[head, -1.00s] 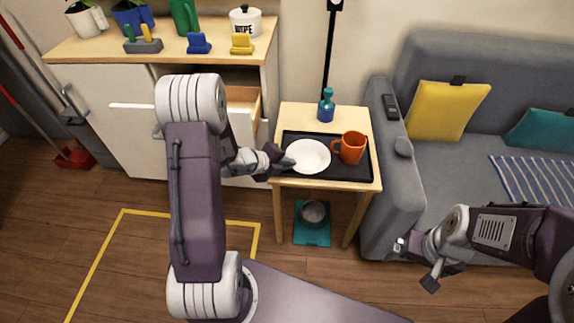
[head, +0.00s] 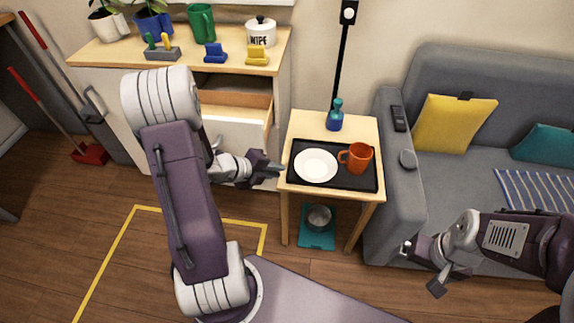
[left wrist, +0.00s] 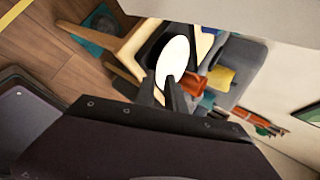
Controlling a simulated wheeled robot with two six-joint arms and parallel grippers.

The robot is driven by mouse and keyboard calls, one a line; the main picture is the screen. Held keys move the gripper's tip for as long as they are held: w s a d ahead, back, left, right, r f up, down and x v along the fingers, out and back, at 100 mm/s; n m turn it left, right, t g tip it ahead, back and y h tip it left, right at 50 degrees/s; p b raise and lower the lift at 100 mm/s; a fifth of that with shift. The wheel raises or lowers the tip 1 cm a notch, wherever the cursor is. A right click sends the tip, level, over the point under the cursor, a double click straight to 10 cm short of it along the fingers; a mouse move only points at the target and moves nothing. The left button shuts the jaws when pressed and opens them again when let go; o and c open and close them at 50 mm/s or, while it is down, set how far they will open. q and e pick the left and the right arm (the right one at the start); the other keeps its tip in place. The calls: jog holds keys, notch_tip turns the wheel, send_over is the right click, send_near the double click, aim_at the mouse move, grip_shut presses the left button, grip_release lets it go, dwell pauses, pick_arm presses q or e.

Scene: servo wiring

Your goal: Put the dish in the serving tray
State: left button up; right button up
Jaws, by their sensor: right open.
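The white dish (head: 316,165) lies flat on the left part of the black serving tray (head: 361,184), on the small wooden side table. It also shows in the left wrist view (left wrist: 173,58), just beyond the fingertips. My left gripper (head: 275,167) is just left of the table, clear of the dish. Its two fingers (left wrist: 163,95) are apart with nothing between them. My right gripper (head: 421,268) is open and empty, in front of the couch and far from the tray.
An orange mug (head: 358,158) stands on the tray, right of the dish. A blue bottle (head: 335,116) stands behind the tray. A grey couch (head: 399,215) is close on the table's right. A cabinet with a pulled-out drawer (head: 240,128) stands at the left.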

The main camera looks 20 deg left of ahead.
pick_arm(q)
jog(key=s+d+r+n+g+y, duration=0.1)
jog(key=s+n, duration=0.5)
jog(key=n, duration=0.6)
jog(key=s+d+r+n+g+y, duration=0.1)
jog(key=s+d+n+g+y, duration=0.2)
jog(key=n, duration=0.9)
jog(key=s+d+g, duration=0.3)
jog(key=shift+s+d+n+g+y, duration=0.25)
jog(key=shift+s+n+g+y, duration=0.05)
jog(key=shift+s, duration=0.05)
